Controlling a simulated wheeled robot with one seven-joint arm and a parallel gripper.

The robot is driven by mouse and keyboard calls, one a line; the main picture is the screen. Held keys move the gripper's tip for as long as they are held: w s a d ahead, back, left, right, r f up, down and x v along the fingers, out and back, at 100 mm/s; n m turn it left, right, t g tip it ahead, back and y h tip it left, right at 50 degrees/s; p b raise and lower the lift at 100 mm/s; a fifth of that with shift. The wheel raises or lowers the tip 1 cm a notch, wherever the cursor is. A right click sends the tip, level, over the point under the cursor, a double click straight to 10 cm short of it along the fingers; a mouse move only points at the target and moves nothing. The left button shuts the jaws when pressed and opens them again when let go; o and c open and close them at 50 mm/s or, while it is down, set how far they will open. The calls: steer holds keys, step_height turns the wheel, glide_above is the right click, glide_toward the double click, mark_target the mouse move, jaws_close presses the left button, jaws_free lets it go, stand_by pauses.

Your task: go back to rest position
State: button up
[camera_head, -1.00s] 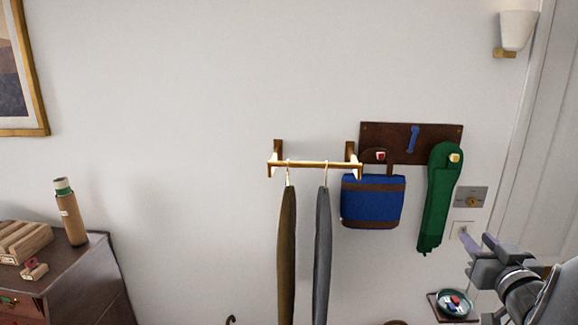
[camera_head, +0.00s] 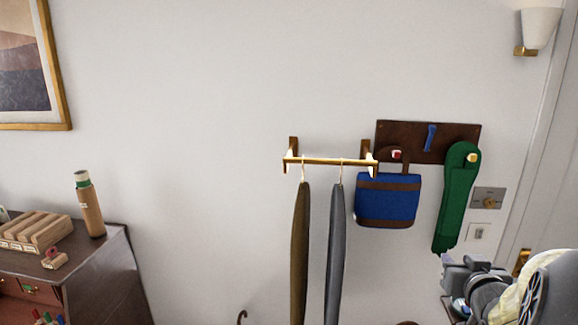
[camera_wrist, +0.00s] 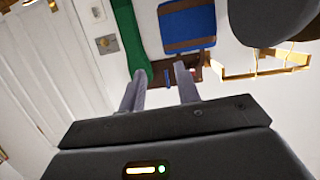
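My gripper (camera_wrist: 160,72) shows in the wrist view with its two grey fingers apart and nothing between them. In the head view my gripper (camera_head: 445,265) is at the lower right, in front of the wall and below the green hanging item (camera_head: 457,195). My own arm hides part of it there. The blue bag with brown bands (camera_head: 388,200) hangs from a dark wall board (camera_head: 405,138), which also holds a small blue item (camera_head: 430,136).
A brass rail (camera_head: 330,161) holds two hanging garments (camera_head: 301,250). A dark cabinet (camera_head: 105,262) at left bears a bottle (camera_head: 89,206) and a wooden rack (camera_head: 38,230). A wall lamp (camera_head: 539,28) is upper right.

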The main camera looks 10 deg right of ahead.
steer(key=a+f+n+g+y+b, duration=0.15)
steer(key=a+f+g, duration=0.45)
steer(key=a+f, duration=0.65)
steer(key=s+a+f+n+g+y, duration=0.2)
steer(key=s+a+f+g, duration=0.3)
steer(key=s+a, duration=0.5)
steer(key=a+f+y, duration=0.1)
steer(key=a+f, duration=0.1)
steer(key=a, duration=0.1)
steer(key=shift+a+g+b, duration=0.3)
stand_by(2.2)
